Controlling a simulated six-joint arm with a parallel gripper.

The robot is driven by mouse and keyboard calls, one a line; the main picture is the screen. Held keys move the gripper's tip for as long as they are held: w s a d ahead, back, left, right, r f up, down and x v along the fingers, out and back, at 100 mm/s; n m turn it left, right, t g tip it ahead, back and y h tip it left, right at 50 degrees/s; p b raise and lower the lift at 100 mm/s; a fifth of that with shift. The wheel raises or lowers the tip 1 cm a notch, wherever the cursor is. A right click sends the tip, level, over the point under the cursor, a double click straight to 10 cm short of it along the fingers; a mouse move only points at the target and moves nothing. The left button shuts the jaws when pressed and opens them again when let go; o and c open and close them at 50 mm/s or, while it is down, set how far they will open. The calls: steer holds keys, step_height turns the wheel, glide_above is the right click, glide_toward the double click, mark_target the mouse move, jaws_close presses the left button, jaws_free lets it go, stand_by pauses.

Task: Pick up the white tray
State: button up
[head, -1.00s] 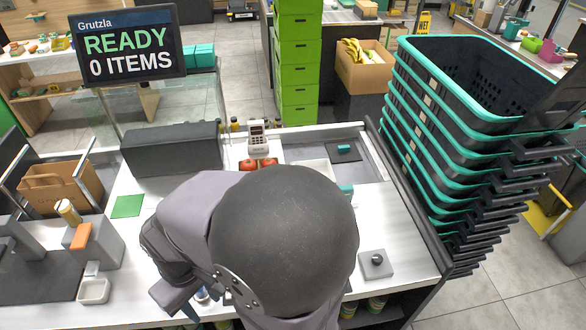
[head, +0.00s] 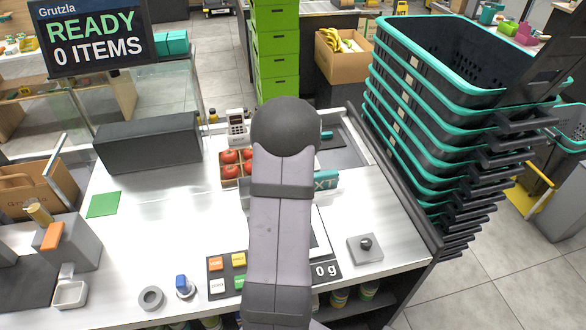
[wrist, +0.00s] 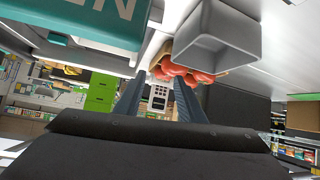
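In the wrist view, a pale grey open tray (wrist: 215,38) shows close by, beside red tomatoes (wrist: 190,74). I cannot tell if its grey look is shade on white. In the head view, my arm hides most of that spot. My gripper (wrist: 158,98) shows in the wrist view, its two fingers apart with nothing between them. A card terminal (wrist: 158,99) is visible beyond the gap. The head view hides the fingers behind my arm.
A teal NEXT bar (head: 325,180) lies right of my arm. A tomato box (head: 230,168) and the card terminal (head: 237,127) stand behind. A button panel (head: 228,272) and joystick block (head: 366,248) lie in front.

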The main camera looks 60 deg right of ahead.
steer(key=shift+m+t+h, duration=0.3)
steer(key=shift+t, duration=0.4)
steer(key=s+d, duration=0.1)
steer(key=d, duration=0.1)
steer(key=s+d, duration=0.2)
steer(key=shift+s+d+f, duration=0.1)
steer(key=shift+s+f, duration=0.15)
steer(key=shift+f, duration=0.15)
steer(key=shift+p+x, duration=1.5)
steer(key=shift+x, duration=2.2)
steer(key=shift+s+d, duration=0.15)
steer(key=shift+s, duration=0.05)
jaws_close()
